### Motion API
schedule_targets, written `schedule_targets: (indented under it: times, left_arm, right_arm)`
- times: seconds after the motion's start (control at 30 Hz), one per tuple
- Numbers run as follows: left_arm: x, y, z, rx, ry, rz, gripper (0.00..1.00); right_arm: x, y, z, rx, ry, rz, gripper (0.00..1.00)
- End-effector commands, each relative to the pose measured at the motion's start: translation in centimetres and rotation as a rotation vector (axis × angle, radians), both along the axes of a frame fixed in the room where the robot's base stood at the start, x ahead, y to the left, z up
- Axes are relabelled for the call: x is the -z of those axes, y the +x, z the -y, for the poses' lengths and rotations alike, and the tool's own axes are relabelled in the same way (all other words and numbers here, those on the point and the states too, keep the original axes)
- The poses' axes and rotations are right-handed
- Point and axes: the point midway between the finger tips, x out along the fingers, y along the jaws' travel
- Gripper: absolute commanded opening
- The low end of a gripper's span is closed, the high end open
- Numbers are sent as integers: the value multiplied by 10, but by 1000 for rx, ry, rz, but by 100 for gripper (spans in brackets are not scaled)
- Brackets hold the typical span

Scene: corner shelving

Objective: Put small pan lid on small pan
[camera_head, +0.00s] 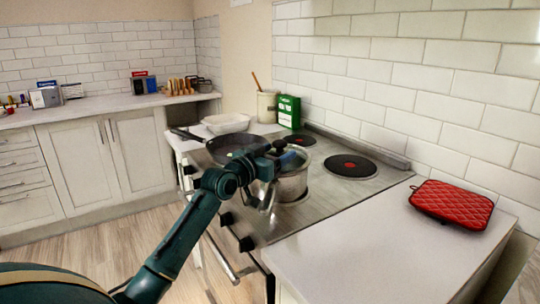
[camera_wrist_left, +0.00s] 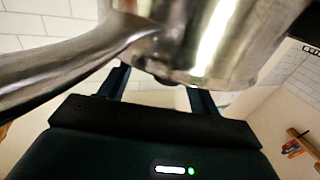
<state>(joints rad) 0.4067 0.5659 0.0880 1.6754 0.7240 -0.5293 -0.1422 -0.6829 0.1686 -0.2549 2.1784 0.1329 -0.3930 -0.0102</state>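The small pan (camera_head: 291,187) is a shiny steel pot standing on the front part of the stove. A small pan lid (camera_head: 296,159), with a glassy top and a dark knob (camera_head: 279,147), shows at its top; I cannot tell whether it is fully seated. My left gripper (camera_head: 266,190) is low at the pan's left side, partly hidden by my wrist. In the left wrist view the pan's steel wall (camera_wrist_left: 225,35) and handle (camera_wrist_left: 65,72) fill the top, and the fingers (camera_wrist_left: 162,90) stand apart with no clear grasp. My right gripper is out of view.
A dark frying pan (camera_head: 236,146) sits behind on the stove (camera_head: 322,208). A red hot pad (camera_head: 452,203) lies on the right counter (camera_head: 365,250), otherwise clear. A green box (camera_head: 289,112), a utensil crock (camera_head: 267,106) and a white dish (camera_head: 226,123) stand behind.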

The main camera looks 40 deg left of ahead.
Motion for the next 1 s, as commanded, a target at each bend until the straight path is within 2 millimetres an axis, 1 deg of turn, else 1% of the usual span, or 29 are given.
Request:
schedule_targets:
  times: [0.03, 0.17, 0.27, 0.5, 0.6, 0.7, 0.8, 1.0]
  left_arm:
    - [17, 1, 2, 6, -8, -40, 61]
    - [17, -14, 1, 6, -7, -38, 61]
    - [16, -34, 0, 5, -5, -33, 61]
    - [10, -88, -4, 3, -1, -17, 61]
    - [7, -105, -5, 2, 0, -10, 61]
    - [5, -119, -6, 1, -1, -6, 61]
    - [4, -127, -6, 1, -1, -2, 61]
    - [1, -133, -7, 1, 1, 2, 61]
  right_arm:
    - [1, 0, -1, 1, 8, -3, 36]
    - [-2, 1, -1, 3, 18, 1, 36]
    - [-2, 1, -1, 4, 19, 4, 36]
    - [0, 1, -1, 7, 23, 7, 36]
    - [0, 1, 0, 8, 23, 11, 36]
    - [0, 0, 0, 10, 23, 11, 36]
    - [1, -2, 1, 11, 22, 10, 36]
    - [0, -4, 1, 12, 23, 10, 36]
